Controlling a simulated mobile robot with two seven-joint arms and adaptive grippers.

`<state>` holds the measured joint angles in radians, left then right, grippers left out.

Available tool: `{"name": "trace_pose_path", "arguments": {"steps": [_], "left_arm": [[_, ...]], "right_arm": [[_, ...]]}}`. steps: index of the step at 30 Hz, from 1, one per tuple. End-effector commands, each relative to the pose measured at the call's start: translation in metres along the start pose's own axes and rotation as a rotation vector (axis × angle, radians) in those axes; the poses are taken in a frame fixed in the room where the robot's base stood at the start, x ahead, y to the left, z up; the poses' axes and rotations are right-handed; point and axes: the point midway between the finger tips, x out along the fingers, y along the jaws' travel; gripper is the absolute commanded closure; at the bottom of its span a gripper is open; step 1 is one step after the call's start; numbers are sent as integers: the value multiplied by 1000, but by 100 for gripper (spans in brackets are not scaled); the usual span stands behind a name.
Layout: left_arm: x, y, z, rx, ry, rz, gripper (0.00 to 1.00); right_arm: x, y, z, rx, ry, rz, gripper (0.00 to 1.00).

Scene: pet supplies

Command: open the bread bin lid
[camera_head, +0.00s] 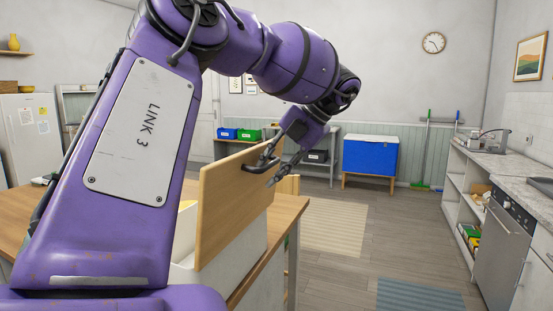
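The bread bin (184,240) is a white box on the wooden table, largely hidden behind my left arm. Its wooden lid (233,208) stands raised, close to upright, along the bin's right side. A bit of something yellow shows at the bin's opening. A dark handle (253,168) is on the lid's outer face near its top edge. My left gripper (268,172) is at this handle with its fingers spread apart, one above and one below it. I cannot tell whether they touch it. My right gripper is not in view.
The wooden table (285,216) ends just right of the bin. A striped rug (335,225) and open floor lie beyond it. A blue chest (370,155) stands at the back. A counter with a dishwasher (503,250) runs along the right.

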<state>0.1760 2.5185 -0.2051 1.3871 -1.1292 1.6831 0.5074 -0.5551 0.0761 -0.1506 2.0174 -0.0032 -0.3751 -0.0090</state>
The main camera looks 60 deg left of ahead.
Motion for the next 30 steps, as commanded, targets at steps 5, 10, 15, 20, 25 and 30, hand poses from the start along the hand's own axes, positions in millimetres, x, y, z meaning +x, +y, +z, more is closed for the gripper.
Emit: {"name": "trace_pose_path", "arguments": {"steps": [5, 10, 15, 20, 25, 30], "left_arm": [[-6, 2, 1, -4, -12, -2, 70], [-13, 4, 1, -5, -16, -2, 70], [-40, 4, 2, -8, -17, -1, 70], [-75, 4, 3, -6, -13, -4, 70], [-103, 4, 3, -5, -10, -3, 70], [-117, 5, 2, -5, -8, -3, 70]], "right_arm": [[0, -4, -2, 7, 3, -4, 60], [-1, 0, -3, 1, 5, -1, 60], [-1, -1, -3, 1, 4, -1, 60], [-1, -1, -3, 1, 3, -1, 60], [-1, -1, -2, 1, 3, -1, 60], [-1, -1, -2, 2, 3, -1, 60]]}}
